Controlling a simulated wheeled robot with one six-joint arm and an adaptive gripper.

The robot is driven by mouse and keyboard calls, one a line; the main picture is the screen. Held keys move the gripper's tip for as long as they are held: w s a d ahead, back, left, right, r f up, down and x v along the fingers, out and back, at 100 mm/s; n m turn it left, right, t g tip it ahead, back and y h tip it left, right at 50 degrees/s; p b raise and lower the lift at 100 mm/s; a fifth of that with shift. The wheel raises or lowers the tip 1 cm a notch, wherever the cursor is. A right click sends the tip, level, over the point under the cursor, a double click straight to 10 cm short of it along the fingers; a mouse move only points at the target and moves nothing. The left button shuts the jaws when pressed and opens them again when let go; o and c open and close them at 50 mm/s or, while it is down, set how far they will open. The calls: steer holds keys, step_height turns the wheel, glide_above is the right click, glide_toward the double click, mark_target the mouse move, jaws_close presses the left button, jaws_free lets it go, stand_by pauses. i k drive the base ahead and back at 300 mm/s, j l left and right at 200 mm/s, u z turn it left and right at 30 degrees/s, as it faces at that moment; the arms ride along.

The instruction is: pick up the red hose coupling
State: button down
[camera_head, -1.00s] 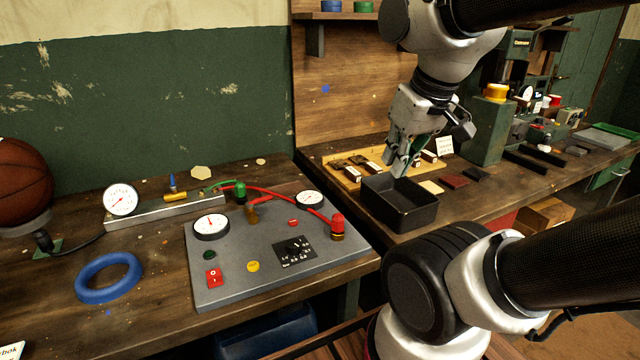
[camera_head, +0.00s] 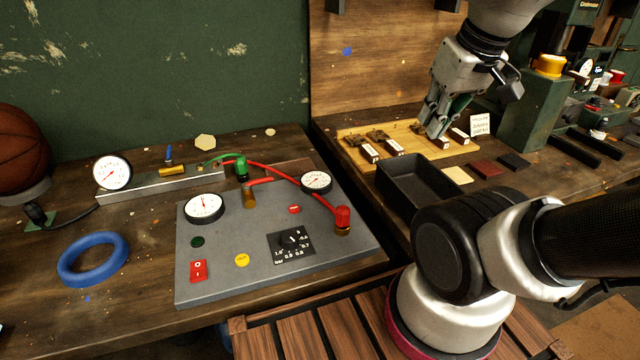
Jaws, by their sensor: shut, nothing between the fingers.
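The red hose coupling (camera_head: 342,217) stands upright at the right end of the grey control panel (camera_head: 275,277), on a brass-coloured base. A red hose (camera_head: 290,178) runs from it back to the left. My gripper (camera_head: 435,130) is shut and empty. In the picture it is up and to the right of the coupling, near the wooden tray (camera_head: 350,150) of small labelled parts at the back. The gripper is well apart from the coupling. I cannot tell its exact height above the tray.
A black open box (camera_head: 418,185) stands right of the panel. A green coupling (camera_head: 241,168), gauges (camera_head: 204,207) and a small dial (camera_head: 317,181) are around the hoses. A blue ring (camera_head: 93,259) and a basketball (camera_head: 20,155) are at left. A green machine (camera_head: 535,105) stands at right.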

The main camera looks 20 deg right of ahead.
mark_target(342, 219)
steer(key=k+j+z, duration=0.15)
steer(key=j, duration=0.25)
steer(key=j+z, duration=0.1)
steer(key=j, duration=0.35)
steer(key=k+j+z, duration=0.15)
steer(key=j, duration=0.25)
steer(key=k+j+z, duration=0.15)
steer(key=j, duration=0.2)
steer(key=k+j+z, duration=0.1)
steer(key=j, duration=0.3)
steer(key=k, duration=0.05)
